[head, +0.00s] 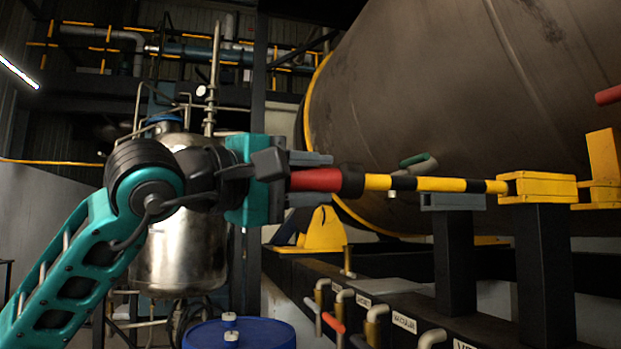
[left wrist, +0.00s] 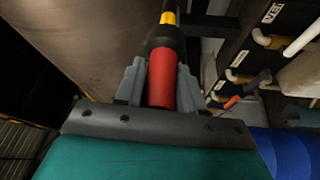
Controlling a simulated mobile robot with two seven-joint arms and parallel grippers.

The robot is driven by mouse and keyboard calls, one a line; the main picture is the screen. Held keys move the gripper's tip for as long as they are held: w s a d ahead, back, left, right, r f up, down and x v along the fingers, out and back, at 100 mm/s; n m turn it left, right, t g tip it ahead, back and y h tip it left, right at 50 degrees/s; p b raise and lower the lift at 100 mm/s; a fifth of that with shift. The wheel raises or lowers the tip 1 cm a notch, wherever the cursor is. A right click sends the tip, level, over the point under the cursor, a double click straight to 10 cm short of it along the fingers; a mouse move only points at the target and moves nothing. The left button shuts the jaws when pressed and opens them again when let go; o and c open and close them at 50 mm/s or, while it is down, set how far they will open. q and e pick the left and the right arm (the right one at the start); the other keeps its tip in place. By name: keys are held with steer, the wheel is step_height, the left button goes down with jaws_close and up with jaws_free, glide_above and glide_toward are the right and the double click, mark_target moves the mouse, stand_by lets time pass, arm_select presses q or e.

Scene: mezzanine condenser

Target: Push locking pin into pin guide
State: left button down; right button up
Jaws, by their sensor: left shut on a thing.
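The locking pin has a red handle (head: 315,180), a black collar and a yellow-and-black striped rod (head: 440,184). My left gripper (head: 312,181) is shut on the red handle, and the pin lies about level, pointing right. In the left wrist view the red handle (left wrist: 161,80) sits between both grey fingers (left wrist: 158,88). The pin guide (head: 540,186) is a yellow block on a black post. The rod's far end meets the guide's left side; how deep it sits is hidden. My right gripper is out of view.
A grey bracket (head: 453,201) on a black post stands under the rod. A large grey cylinder (head: 420,80) fills the space behind. Below are labelled valve handles (head: 375,318) and a blue drum (head: 240,335). A steel tank (head: 180,245) stands behind my left arm.

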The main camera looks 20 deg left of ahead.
mark_target(409, 182)
arm_select(q)
steer(key=shift+r, duration=0.15)
steer(key=shift+w+d, duration=0.45)
steer(key=shift+d, duration=0.2)
steer(key=shift+w+d, duration=0.5)
steer(key=shift+d, duration=0.25)
steer(key=shift+w+d, duration=0.1)
steer(key=shift+d, duration=0.05)
steer(key=shift+w+d+p, duration=0.15)
steer(key=shift+w+d, duration=0.2)
steer(key=shift+d, duration=0.2)
steer(key=shift+w+d+p, duration=0.15)
steer(key=shift+w+d, duration=0.2)
steer(key=shift+d, duration=0.2)
steer(key=shift+w+d+p, duration=0.15)
steer(key=shift+w+d, duration=0.7)
steer(key=shift+d, duration=0.4)
steer(key=shift+w+d+p, duration=0.2)
steer(key=shift+w+d, duration=0.65)
steer(key=shift+d, duration=0.35)
steer(key=shift+w+d+p, duration=0.15)
steer(key=shift+w+d, duration=0.7)
steer(key=shift+d, duration=0.4)
steer(key=shift+d, duration=0.1)
